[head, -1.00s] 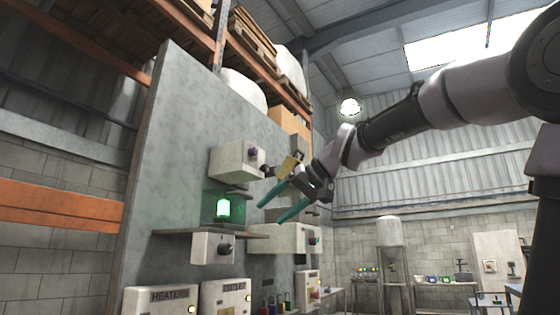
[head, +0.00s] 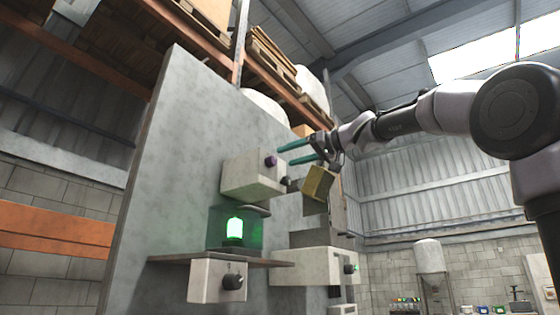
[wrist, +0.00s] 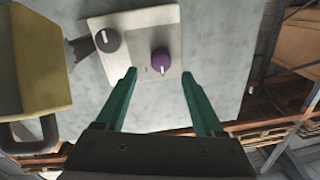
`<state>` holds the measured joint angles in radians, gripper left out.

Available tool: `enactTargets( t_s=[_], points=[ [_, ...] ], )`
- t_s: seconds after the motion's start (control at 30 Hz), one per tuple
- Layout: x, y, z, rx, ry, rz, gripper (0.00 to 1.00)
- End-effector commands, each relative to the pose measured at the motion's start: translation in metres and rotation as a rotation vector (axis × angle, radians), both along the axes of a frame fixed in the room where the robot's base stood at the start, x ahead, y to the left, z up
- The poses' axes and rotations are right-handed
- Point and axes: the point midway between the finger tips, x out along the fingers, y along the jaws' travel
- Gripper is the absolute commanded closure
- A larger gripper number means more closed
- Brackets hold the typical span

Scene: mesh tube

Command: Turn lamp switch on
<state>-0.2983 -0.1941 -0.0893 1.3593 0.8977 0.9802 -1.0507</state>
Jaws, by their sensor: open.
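Which knob is the lamp switch I cannot tell. A lamp (head: 235,229) glows green on a shelf below the box.
A yellow padlock-like block (head: 319,182) is close beside my gripper, large in the wrist view (wrist: 40,70); what holds it is unclear. A lower box (head: 214,281) with a black knob and a right-hand box (head: 318,266) stand below. Orange racking (wrist: 270,122) is beyond the panel.

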Motion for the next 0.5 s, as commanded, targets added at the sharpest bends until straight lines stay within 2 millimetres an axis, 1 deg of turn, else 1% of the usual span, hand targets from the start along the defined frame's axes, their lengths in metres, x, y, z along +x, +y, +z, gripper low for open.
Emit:
enactTargets(
  t_s=[0.03, 0.1, 0.2, 0.33, 0.5],
  points=[
    [0.006, 0.008, 0.0, -0.001, 0.0, 0.0, 0.3],
    [0.013, 0.018, -0.001, 0.0, 0.001, 0.001, 0.3],
    [0.02, 0.028, 0.0, -0.002, 0.0, -0.001, 0.3],
    [0.026, 0.036, 0.0, -0.001, -0.001, -0.001, 0.3],
    [0.027, 0.039, 0.0, 0.0, 0.0, -0.001, 0.3]
  ],
)
